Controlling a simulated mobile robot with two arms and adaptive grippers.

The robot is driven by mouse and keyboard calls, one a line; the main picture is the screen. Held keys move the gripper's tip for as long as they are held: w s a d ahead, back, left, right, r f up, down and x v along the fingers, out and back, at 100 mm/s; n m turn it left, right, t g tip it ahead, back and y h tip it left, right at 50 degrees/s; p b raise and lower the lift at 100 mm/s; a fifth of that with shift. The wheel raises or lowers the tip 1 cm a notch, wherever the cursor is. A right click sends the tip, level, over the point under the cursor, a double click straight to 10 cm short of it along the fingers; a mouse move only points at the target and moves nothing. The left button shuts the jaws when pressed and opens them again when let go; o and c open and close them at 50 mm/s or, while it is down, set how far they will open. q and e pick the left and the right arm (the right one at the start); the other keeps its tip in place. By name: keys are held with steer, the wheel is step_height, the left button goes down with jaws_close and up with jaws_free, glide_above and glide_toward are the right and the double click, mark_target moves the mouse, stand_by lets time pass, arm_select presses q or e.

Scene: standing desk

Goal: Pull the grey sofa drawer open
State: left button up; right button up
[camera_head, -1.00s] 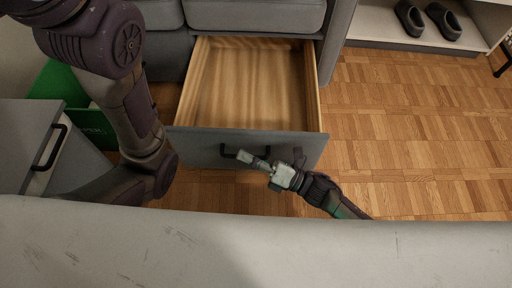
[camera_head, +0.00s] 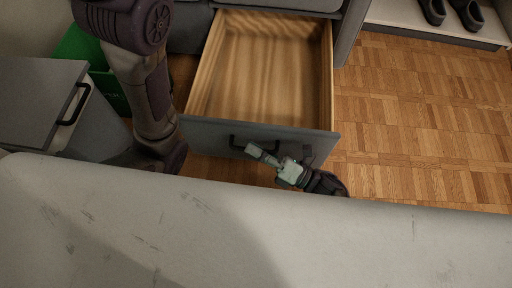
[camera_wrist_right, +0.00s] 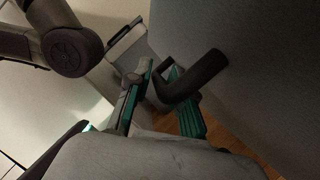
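The grey sofa drawer (camera_head: 215,138) stands pulled well out from under the grey sofa (camera_head: 185,28). Its wooden inside (camera_head: 265,65) is empty. A black handle (camera_head: 240,144) is on its front panel. My right gripper (camera_head: 264,154) is at this handle. In the right wrist view, the handle (camera_wrist_right: 195,78) reaches in between the teal-edged fingers of my right gripper (camera_wrist_right: 158,98), which look closed around its bar. The exact contact is partly hidden. My left arm (camera_head: 145,85) hangs left of the drawer; its gripper is not in view.
A grey cabinet (camera_head: 35,95) with a black handle stands at the left, with a green box (camera_head: 105,80) behind it. Dark shoes (camera_head: 466,14) rest on a white shelf (camera_head: 400,14) at the back right. Wooden floor (camera_head: 420,120) right of the drawer is clear.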

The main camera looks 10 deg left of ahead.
steer(key=v, duration=1.2)
steer(key=shift+d+f, duration=0.1)
stand_by(0.4)
